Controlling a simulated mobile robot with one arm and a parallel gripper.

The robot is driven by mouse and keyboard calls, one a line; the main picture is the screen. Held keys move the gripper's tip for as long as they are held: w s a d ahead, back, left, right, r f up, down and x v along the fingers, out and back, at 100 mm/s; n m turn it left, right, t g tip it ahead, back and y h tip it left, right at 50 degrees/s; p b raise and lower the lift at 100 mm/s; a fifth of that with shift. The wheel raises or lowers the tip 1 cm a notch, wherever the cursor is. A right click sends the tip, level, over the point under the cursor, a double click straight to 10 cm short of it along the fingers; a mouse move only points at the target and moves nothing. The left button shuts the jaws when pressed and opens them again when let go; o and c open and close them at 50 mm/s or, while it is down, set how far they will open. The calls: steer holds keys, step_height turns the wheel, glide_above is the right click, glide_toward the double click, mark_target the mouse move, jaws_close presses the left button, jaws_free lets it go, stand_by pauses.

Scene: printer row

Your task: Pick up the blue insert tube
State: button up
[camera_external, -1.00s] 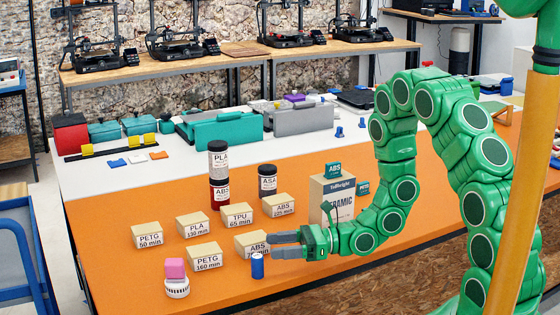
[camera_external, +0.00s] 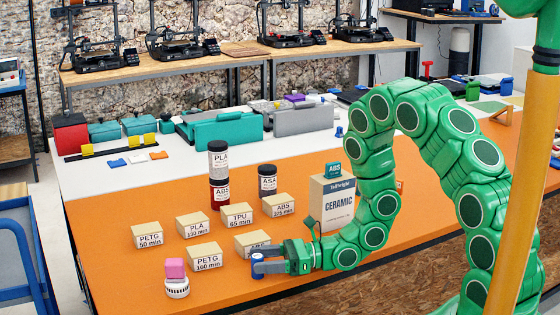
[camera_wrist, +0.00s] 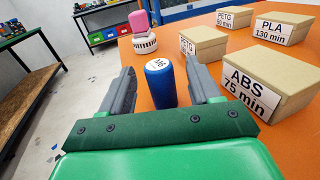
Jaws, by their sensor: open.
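The blue insert tube (camera_wrist: 161,84) stands upright on the orange table, with a white labelled top. In the wrist view it is between the two grey fingers of my gripper (camera_wrist: 160,90), with a visible gap on each side. In the external view my gripper (camera_external: 266,262) is low over the table at the tube, and its fingers hide part of the blue tube (camera_external: 257,271). My gripper is open. I cannot tell exactly how far down the tube the fingers reach.
A white ribbed round piece with a pink block (camera_external: 175,269) on it stands left of the tube. Cardboard boxes labelled PETG 160 min (camera_external: 206,256) and ABS 75 min (camera_wrist: 252,85) stand close by.

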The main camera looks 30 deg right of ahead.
steer(key=shift+x, duration=1.8)
steer(key=c, duration=1.1)
steer(key=shift+r, duration=0.1)
